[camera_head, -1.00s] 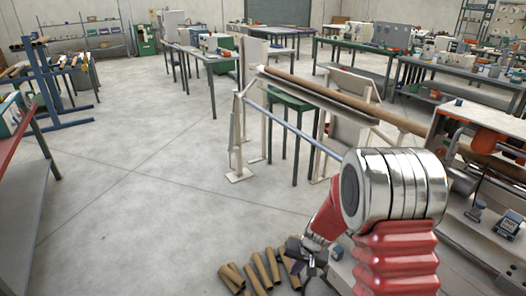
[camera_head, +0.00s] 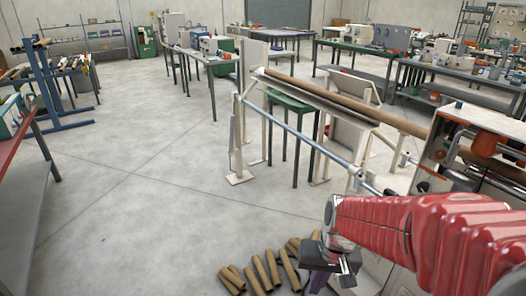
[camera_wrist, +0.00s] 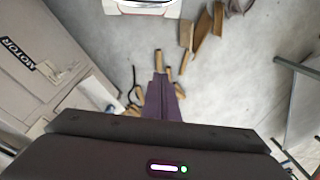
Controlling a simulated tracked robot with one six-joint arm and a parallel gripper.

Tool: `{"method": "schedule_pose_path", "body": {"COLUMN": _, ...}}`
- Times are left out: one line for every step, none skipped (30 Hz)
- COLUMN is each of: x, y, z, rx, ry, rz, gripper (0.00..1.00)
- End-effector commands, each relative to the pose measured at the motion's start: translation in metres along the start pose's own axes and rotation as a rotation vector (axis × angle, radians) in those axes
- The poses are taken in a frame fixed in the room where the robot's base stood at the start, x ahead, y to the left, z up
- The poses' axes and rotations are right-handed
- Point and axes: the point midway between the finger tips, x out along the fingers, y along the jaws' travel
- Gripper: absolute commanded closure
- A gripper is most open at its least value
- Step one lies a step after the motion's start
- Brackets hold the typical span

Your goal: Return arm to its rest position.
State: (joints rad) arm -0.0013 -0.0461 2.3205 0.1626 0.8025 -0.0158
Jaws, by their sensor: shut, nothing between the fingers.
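My red-sleeved arm (camera_head: 430,228) comes in from the lower right of the head view and reaches left, bent, with its forearm roughly level. My gripper (camera_head: 320,282) hangs at its end, pointing down beside the cut tubes on the floor. In the wrist view my gripper (camera_wrist: 160,77) shows its two dark purple fingers together, with nothing between them. The fingertips overlap some tubes in that picture; the gap to the floor cannot be told.
Brown cardboard tubes (camera_head: 262,271) lie on the floor left of my gripper. The spiral winder (camera_head: 462,150) stands at right, with a long tube (camera_head: 345,100) on its outfeed frame. Open concrete floor (camera_head: 140,195) lies to the left. In the wrist view a panel marked MOTOR (camera_wrist: 40,65) is at left.

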Motion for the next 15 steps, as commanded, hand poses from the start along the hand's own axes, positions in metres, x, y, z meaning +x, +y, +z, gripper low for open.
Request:
{"method": "schedule_pose_path", "body": {"x": -0.009, "y": 0.002, "z": 0.007, "rx": -0.009, "ry": 0.011, "rz": 0.009, "gripper": 1.0}}
{"method": "schedule_pose_path", "body": {"x": -0.014, "y": 0.003, "z": 0.011, "rx": -0.013, "ry": 0.014, "rz": 0.014, "gripper": 1.0}}
{"method": "schedule_pose_path", "body": {"x": -0.019, "y": 0.005, "z": 0.016, "rx": -0.02, "ry": 0.018, "rz": 0.022, "gripper": 1.0}}
{"method": "schedule_pose_path", "body": {"x": -0.024, "y": 0.007, "z": 0.02, "rx": -0.025, "ry": 0.023, "rz": 0.028, "gripper": 1.0}}
{"method": "schedule_pose_path", "body": {"x": -0.028, "y": 0.008, "z": 0.024, "rx": -0.029, "ry": 0.029, "rz": 0.033, "gripper": 1.0}}
{"method": "schedule_pose_path", "body": {"x": -0.033, "y": 0.01, "z": 0.029, "rx": -0.035, "ry": 0.035, "rz": 0.041, "gripper": 1.0}}
{"method": "schedule_pose_path", "body": {"x": -0.037, "y": 0.011, "z": 0.033, "rx": -0.041, "ry": 0.04, "rz": 0.047, "gripper": 1.0}}
{"method": "schedule_pose_path", "body": {"x": -0.041, "y": 0.012, "z": 0.036, "rx": -0.046, "ry": 0.047, "rz": 0.051, "gripper": 1.0}}
{"method": "schedule_pose_path", "body": {"x": -0.046, "y": 0.014, "z": 0.04, "rx": -0.053, "ry": 0.058, "rz": 0.058, "gripper": 1.0}}
{"method": "schedule_pose_path", "body": {"x": -0.05, "y": 0.015, "z": 0.043, "rx": -0.058, "ry": 0.064, "rz": 0.064, "gripper": 1.0}}
{"method": "schedule_pose_path", "body": {"x": -0.053, "y": 0.017, "z": 0.047, "rx": -0.064, "ry": 0.072, "rz": 0.069, "gripper": 1.0}}
{"method": "schedule_pose_path", "body": {"x": -0.059, "y": 0.018, "z": 0.05, "rx": -0.07, "ry": 0.084, "rz": 0.075, "gripper": 1.0}}
{"method": "schedule_pose_path", "body": {"x": -0.062, "y": 0.019, "z": 0.053, "rx": -0.075, "ry": 0.094, "rz": 0.079, "gripper": 1.0}}
{"method": "schedule_pose_path", "body": {"x": -0.066, "y": 0.02, "z": 0.055, "rx": -0.08, "ry": 0.105, "rz": 0.084, "gripper": 1.0}}
{"method": "schedule_pose_path", "body": {"x": -0.071, "y": 0.021, "z": 0.059, "rx": -0.085, "ry": 0.12, "rz": 0.089, "gripper": 1.0}}
